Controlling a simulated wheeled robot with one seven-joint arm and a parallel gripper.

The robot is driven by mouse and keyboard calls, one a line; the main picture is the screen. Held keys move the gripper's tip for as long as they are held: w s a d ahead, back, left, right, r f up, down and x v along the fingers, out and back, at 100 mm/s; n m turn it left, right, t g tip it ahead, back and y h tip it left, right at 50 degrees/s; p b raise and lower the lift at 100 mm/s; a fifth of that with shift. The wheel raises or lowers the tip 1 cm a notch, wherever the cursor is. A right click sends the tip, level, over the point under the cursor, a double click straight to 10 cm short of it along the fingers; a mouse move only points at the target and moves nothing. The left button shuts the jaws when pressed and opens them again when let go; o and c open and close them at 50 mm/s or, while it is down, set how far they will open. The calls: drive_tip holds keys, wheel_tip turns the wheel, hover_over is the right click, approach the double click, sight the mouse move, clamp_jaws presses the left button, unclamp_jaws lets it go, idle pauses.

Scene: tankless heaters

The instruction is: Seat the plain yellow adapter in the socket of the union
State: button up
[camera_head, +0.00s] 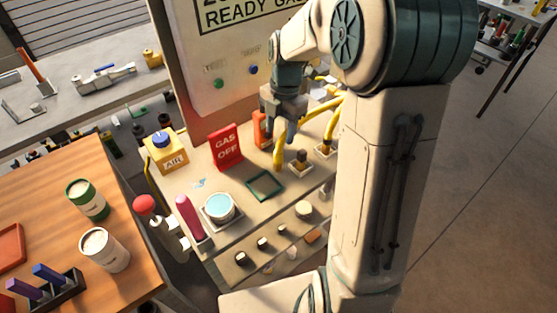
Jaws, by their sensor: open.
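My gripper (288,132) hangs over the back of the workbench, pointing down. Its jaws look open, but the fingers are small and partly merged with things behind them. A bent yellow piece (280,156) shows just below and left of the fingers; I cannot tell whether it is the plain adapter or a hose, or whether it touches them. A brass-brown fitting (300,158) stands upright on a square base right of it. A second similar fitting (324,146) stands further right, under a yellow hose (333,124). Which one is the union is unclear, and no socket opening is visible.
A red "GAS OFF" sign (226,147) and an orange block (262,130) stand left of my gripper. A green square frame (264,186), a teal-topped pot (219,208) and a yellow AIR box (165,151) are on the bench. The heater panel (222,62) rises behind.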

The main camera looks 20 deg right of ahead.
sight(279, 151)
drive_tip(key=f, duration=0.6)
drive_tip(key=f+p, duration=0.1)
drive_tip(key=f, duration=0.2)
drive_tip(key=shift+s+a+f, duration=0.1)
drive_tip(key=shift+s+a, duration=0.05)
drive_tip(key=shift+a, duration=0.15)
drive_tip(key=shift+c, duration=0.2)
clamp_jaws()
